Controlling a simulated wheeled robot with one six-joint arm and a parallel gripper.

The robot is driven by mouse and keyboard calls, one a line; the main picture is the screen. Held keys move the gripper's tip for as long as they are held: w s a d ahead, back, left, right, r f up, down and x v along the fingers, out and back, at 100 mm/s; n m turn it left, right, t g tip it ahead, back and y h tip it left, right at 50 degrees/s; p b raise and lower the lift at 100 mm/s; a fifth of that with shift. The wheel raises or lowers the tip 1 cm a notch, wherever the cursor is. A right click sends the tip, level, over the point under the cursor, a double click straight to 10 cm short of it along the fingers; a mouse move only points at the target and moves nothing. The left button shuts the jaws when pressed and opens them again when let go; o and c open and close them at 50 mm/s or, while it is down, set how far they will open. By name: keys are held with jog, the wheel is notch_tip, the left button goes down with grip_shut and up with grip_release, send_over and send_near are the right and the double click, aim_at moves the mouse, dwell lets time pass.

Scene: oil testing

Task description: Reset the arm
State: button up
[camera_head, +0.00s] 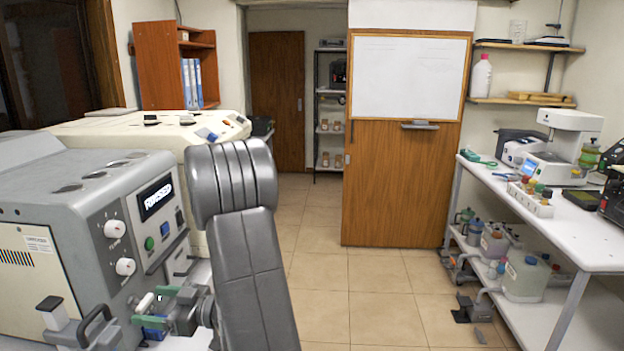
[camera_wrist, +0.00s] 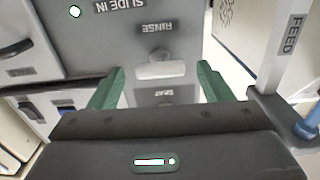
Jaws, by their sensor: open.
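My grey arm (camera_head: 250,255) reaches from the bottom middle of the head view towards the grey testing machine on the left. My gripper (camera_wrist: 158,80) is open, with its two green fingers spread apart in the wrist view. Nothing is held between them. In the head view my gripper is small and partly hidden low beside the machine.
The grey testing machine (camera_head: 70,215) stands close on the left, with a cream machine (camera_head: 110,130) behind it. A white bench (camera_head: 585,225) with instruments and bottles runs along the right. A wooden door panel (camera_head: 400,185) stands at the back.

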aim_at(148, 304)
jog(key=a, duration=0.3)
jog(key=shift+p, duration=0.3)
jog(key=shift+w+n, duration=0.15)
jog(key=shift+n, duration=0.55)
jog(key=d+t+h+b, duration=0.1)
jog(key=d+b, duration=0.1)
jog(key=d, duration=1.3)
jog(key=shift+d+b, duration=0.15)
jog(key=shift+b, duration=0.2)
